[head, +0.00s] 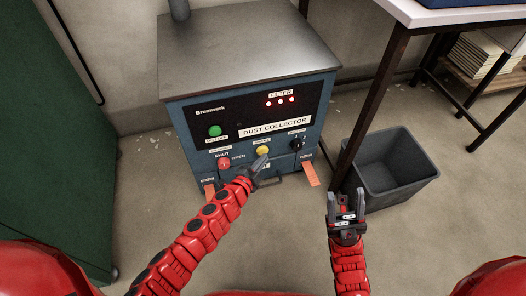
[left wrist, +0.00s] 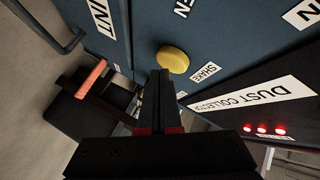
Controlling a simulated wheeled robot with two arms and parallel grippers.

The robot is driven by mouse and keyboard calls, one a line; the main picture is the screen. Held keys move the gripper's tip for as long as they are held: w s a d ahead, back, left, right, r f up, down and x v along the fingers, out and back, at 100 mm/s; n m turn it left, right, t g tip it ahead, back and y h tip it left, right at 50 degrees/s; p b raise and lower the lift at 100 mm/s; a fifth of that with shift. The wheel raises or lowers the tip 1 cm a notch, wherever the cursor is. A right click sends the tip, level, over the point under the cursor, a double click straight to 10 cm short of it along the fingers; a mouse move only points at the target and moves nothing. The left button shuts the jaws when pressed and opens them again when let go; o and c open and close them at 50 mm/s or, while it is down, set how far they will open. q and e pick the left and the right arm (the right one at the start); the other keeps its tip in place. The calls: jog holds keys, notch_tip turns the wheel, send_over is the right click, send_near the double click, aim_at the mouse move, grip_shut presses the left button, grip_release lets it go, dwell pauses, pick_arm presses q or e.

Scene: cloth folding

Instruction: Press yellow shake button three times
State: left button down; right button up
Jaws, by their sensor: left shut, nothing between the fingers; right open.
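The yellow shake button (head: 262,151) is on the front of the blue dust collector (head: 183,137). It also shows in the left wrist view as a round yellow knob (left wrist: 172,60) beside the "SHAKE" label (left wrist: 205,72). My left gripper (head: 264,160) is shut and empty, its tips just below the button. In the left wrist view its shut fingers (left wrist: 160,76) end close to the button; I cannot tell whether they touch it. My right gripper (head: 346,193) is open and empty, out over the floor to the right of the machine.
The panel also has a green button (head: 214,131), a red knob (head: 224,163), a black knob (head: 297,145) and red filter lights (head: 281,102). A grey bin (head: 400,189) stands to the right by a table leg (head: 367,105). A green cabinet (head: 50,120) is at left.

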pick_arm(q)
jog(key=shift+w+a, duration=0.3)
jog(key=shift+w, duration=0.45)
dwell(0.8)
dwell(0.4)
jog(key=shift+s+d, duration=0.2)
jog(key=shift+s, duration=0.4)
jog(key=shift+s+d, duration=0.2)
jog(key=shift+s, duration=0.35)
jog(key=s, duration=0.1)
jog(key=s+d, duration=0.1)
jog(key=s, duration=0.2)
jog(key=shift+s+d+b, duration=0.3)
jog(key=shift+s, duration=0.1)
dwell(1.9)
